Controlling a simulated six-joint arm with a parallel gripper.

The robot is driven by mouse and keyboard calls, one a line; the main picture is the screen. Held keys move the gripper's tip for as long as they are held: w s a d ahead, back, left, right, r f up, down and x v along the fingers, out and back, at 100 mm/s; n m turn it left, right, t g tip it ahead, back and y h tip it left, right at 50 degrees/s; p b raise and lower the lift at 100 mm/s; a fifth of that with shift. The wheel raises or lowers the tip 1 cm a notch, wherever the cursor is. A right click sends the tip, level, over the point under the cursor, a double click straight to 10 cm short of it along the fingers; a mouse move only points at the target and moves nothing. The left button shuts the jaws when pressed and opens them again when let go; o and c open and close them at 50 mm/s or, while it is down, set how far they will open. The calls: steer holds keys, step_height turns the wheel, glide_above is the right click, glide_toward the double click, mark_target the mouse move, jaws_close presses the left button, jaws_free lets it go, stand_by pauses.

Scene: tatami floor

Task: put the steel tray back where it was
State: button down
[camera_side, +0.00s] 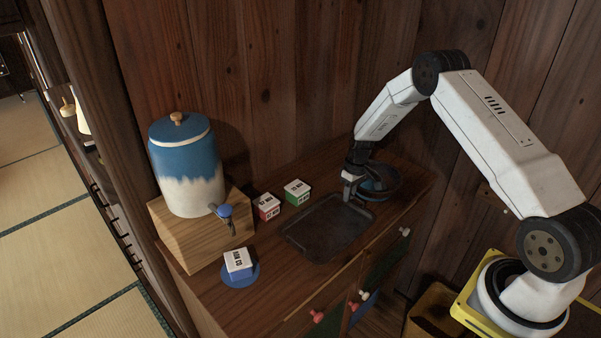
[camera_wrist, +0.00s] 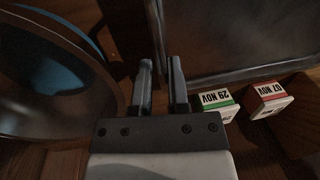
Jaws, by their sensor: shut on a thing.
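The steel tray (camera_side: 328,227) is dark, rectangular and shallow. It is flat on, or just above, the middle of the wooden cabinet top; I cannot tell if it touches. My gripper (camera_side: 348,196) is at the tray's back right edge and pinches its rim. In the wrist view my two fingers (camera_wrist: 161,88) stand either side of the rim of the tray (camera_wrist: 235,38), whose far part is cut off by the picture's edge.
A dark round bowl (camera_side: 397,184), blue inside, is close right of my gripper. Small boxes with red (camera_side: 268,207), green (camera_side: 297,192) and blue (camera_side: 238,264) sides stand left of the tray; the blue one sits on a blue disc (camera_side: 240,281). A blue-white dispenser (camera_side: 187,165) stands on a wooden block (camera_side: 200,232).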

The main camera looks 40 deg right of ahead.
steer(key=shift+f, duration=0.9)
steer(key=c, duration=0.9)
jaws_free()
steer(key=r, duration=0.4)
steer(key=d+r, duration=0.1)
steer(key=r, duration=0.7)
steer(key=shift+d, duration=0.4)
steer(key=shift+r, duration=0.1)
